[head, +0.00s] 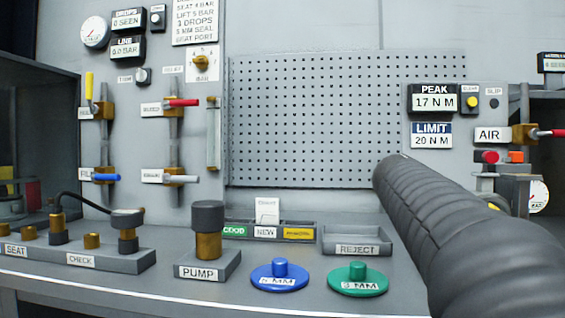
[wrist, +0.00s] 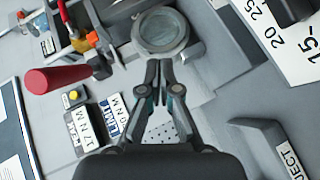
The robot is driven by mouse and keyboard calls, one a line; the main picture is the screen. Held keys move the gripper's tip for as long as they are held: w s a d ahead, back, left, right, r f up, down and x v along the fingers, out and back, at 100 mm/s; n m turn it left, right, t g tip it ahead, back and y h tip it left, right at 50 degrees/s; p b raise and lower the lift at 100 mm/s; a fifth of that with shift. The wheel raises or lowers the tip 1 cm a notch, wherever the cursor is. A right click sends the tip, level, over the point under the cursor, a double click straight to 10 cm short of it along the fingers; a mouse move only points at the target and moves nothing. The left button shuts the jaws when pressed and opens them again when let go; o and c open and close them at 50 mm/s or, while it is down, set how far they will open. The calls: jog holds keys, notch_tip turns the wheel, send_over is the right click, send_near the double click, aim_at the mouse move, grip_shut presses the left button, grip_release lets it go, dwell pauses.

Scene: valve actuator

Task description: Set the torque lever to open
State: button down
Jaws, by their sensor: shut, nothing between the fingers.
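In the wrist view a thick red-handled lever (wrist: 52,80) lies left of my gripper (wrist: 164,66). Its dark inner end points towards a round grey hub (wrist: 161,32) just beyond the fingertips. It is probably the torque lever, but no label on it can be read. My gripper is shut and empty, its fingertips near the hub's lower edge; contact cannot be told. The lever is apart from the fingers. In the head view my arm covers the gripper, and I cannot make out this lever and hub there.
The PEAK display (head: 433,102) reads 17 N M and the LIMIT plate (head: 431,135) 20 N M. The AIR valve (head: 524,134) has a smaller red lever. A REJECT tray (head: 357,240) and a numbered scale (wrist: 280,40) are nearby. The perforated panel (head: 320,120) is bare.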

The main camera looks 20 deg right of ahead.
aim_at(488, 157)
jog(key=w+a+r+n+g+h, duration=0.2)
jog(key=w+a+r+g+h, duration=0.35)
jog(key=a, duration=0.35)
jog(key=s+d+r, duration=0.1)
jog(key=s+d, duration=0.1)
jog(key=d, duration=0.4)
jog(key=s+d+r+p, duration=0.1)
jog(key=s+d+r, duration=0.1)
jog(key=d, duration=0.4)
jog(key=shift+s+r+t, duration=0.2)
jog(key=shift+s+t, duration=0.1)
jog(key=shift+t, duration=0.05)
jog(key=shift+d+h, duration=0.1)
jog(key=shift+h, duration=0.15)
